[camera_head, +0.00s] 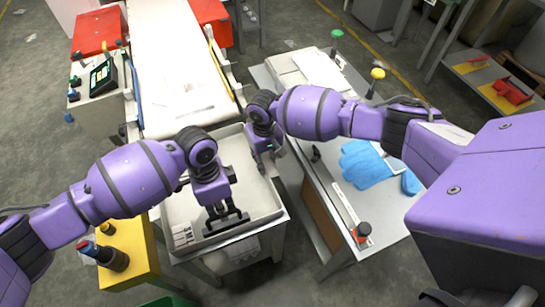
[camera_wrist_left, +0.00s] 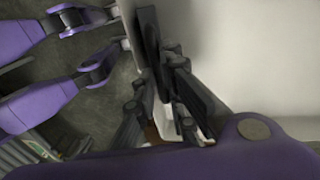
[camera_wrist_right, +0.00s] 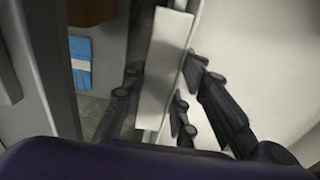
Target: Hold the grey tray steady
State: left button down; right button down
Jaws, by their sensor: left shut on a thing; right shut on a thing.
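The grey tray (camera_head: 258,196) is a shallow, pale tray at the centre of the head view, at the near end of a white belt. My left gripper (camera_head: 224,224) is over its near part, by a black bar at the tray's edge. In the left wrist view the fingers (camera_wrist_left: 165,115) close around this bar (camera_wrist_left: 150,45), the pale tray surface (camera_wrist_left: 270,60) beside them. My right gripper (camera_head: 266,148) is at the tray's far right side. In the right wrist view its fingers (camera_wrist_right: 172,108) lie on both sides of the pale tray rim (camera_wrist_right: 165,65).
The white belt (camera_head: 178,60) runs away behind the tray. On the right, a grey table (camera_head: 345,205) carries a blue glove (camera_head: 366,164) and several coloured knobs. Red bins flank the belt.

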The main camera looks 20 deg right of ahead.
pick_arm(q)
jog(key=shift+w+r, duration=0.15)
jog(key=shift+w, duration=0.95)
pick_arm(e)
jog(key=shift+w+r, duration=0.15)
dwell(0.8)
dwell(0.5)
pick_arm(q)
jog(key=c, duration=1.7)
grip_release()
jog(key=shift+c, duration=0.2)
notch_tip(320, 180, up, 12)
jog(key=w, duration=0.2)
jog(key=shift+w, duration=0.1)
